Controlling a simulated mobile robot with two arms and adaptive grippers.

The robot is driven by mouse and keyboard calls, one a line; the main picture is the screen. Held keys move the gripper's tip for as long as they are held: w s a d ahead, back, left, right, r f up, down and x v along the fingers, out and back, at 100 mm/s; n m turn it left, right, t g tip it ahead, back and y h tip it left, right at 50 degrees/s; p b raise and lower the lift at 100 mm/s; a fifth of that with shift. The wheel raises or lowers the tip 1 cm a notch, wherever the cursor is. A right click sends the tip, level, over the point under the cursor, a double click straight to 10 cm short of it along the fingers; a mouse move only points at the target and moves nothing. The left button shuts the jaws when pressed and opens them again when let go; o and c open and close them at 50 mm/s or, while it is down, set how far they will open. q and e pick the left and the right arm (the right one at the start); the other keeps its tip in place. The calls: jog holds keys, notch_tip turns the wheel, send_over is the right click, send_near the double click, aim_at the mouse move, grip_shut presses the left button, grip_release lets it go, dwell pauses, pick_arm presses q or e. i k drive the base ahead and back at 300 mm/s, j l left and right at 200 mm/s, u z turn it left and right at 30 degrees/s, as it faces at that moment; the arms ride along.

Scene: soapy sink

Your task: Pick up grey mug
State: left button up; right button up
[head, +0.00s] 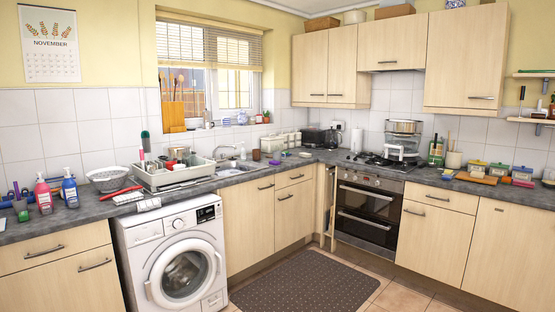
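I cannot pick out a grey mug for certain in the head view; the small items around the sink are too small to tell apart. The sink (236,166) is set in the grey worktop under the window, its inside mostly hidden from this angle. A white dish rack (172,178) with several items in it stands just left of the sink. Neither of my grippers is in view.
A washing machine (178,262) and cupboards stand below the worktop. Pink (43,194) and blue (69,190) bottles and a colander (108,179) stand at left. The oven (368,211) is at the corner. A dark mat (304,283) lies on the open floor.

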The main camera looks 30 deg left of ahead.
aim_at(276, 155)
jog(key=i+j+u, duration=0.3)
jog(key=i, duration=0.25)
jog(key=i+j+u, duration=0.25)
jog(key=i, duration=0.35)
jog(key=i+u, duration=0.3)
jog(key=i, duration=0.3)
